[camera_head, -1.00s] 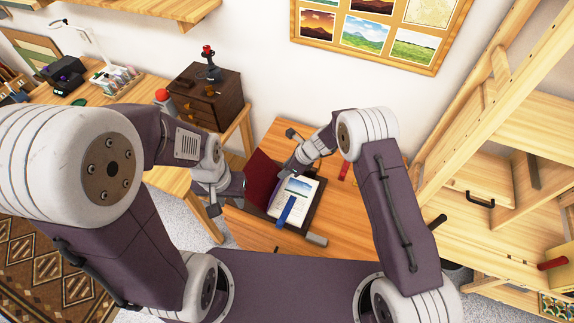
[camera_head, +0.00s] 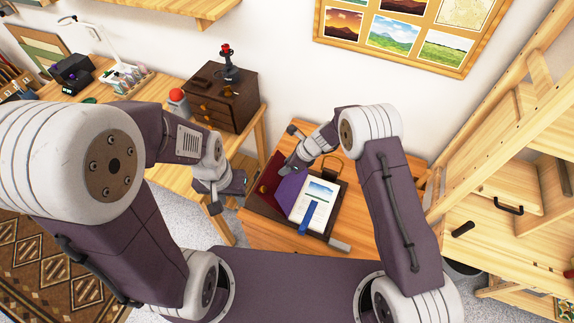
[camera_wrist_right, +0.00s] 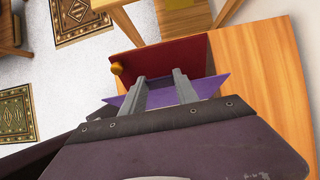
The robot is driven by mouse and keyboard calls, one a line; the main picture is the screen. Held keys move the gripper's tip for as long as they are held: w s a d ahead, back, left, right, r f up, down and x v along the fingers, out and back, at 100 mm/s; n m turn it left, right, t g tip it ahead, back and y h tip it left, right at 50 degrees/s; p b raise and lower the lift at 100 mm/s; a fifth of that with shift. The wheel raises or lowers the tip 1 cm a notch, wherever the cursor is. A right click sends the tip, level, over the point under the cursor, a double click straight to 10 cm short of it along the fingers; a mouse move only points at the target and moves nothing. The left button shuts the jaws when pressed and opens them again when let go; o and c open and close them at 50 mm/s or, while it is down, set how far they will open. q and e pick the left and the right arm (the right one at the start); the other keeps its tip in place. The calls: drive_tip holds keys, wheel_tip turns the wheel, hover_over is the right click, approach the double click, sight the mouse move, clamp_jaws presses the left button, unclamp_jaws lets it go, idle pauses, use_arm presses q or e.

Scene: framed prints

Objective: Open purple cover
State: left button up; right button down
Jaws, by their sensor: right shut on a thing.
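The purple cover (camera_head: 291,194) stands tilted up at the left side of the open book, between a dark red cover (camera_head: 269,178) and the white printed page (camera_head: 318,192). My right gripper (camera_head: 288,169) is at the cover's upper edge and shut on it. In the right wrist view the purple cover (camera_wrist_right: 208,86) shows around and between the gripper's two grey fingers (camera_wrist_right: 160,88), with the red cover (camera_wrist_right: 193,55) beyond. My left gripper (camera_head: 228,196) is left of the book, apart from it; its finger gap is not clear.
A blue strip (camera_head: 308,216) lies on the page. The book rests on a wooden table (camera_head: 270,232). A dark drawer chest (camera_head: 222,98) stands on the desk behind left. A wooden shelf unit (camera_head: 500,190) stands at right. The table right of the book is partly clear.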

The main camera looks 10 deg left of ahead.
drive_tip(key=shift+a, duration=0.1)
drive_tip(key=c, duration=0.9)
unclamp_jaws()
drive_tip(key=b+v, duration=0.1)
drive_tip(key=v, duration=0.8)
drive_tip(key=shift+r, duration=0.1)
drive_tip(key=shift+c, duration=0.5)
